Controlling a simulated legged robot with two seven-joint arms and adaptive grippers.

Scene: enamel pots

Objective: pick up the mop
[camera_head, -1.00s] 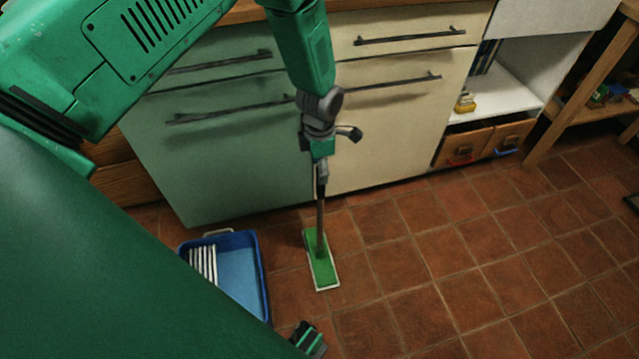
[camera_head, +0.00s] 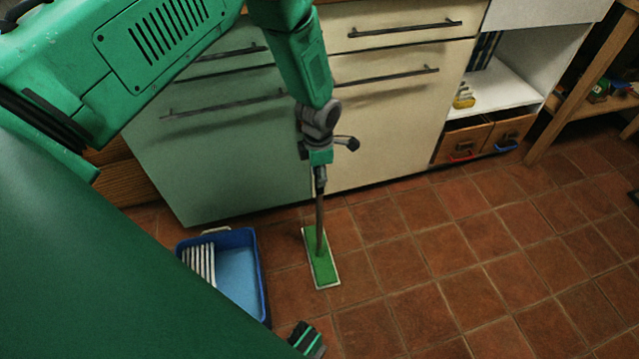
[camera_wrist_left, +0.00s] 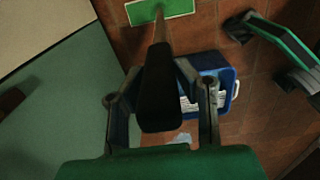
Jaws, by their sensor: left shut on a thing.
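The mop has a flat green head (camera_head: 321,258) with a pale edge and a thin dark handle (camera_head: 319,222) standing nearly upright. My left gripper (camera_head: 320,172), in front of the cabinets, is shut on the upper part of the handle. In the left wrist view the handle's thick black end (camera_wrist_left: 160,92) sits between the two fingers, and the green head (camera_wrist_left: 160,10) shows at the top. The head appears at floor level; I cannot tell whether it touches the tiles.
A blue tray-like bucket (camera_head: 263,270) with a white slatted insert stands on the floor left of the mop head. A green cabinet (camera_head: 225,160) and a cream cabinet (camera_head: 390,125) stand behind. Tiled floor (camera_head: 460,270) is open to the right.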

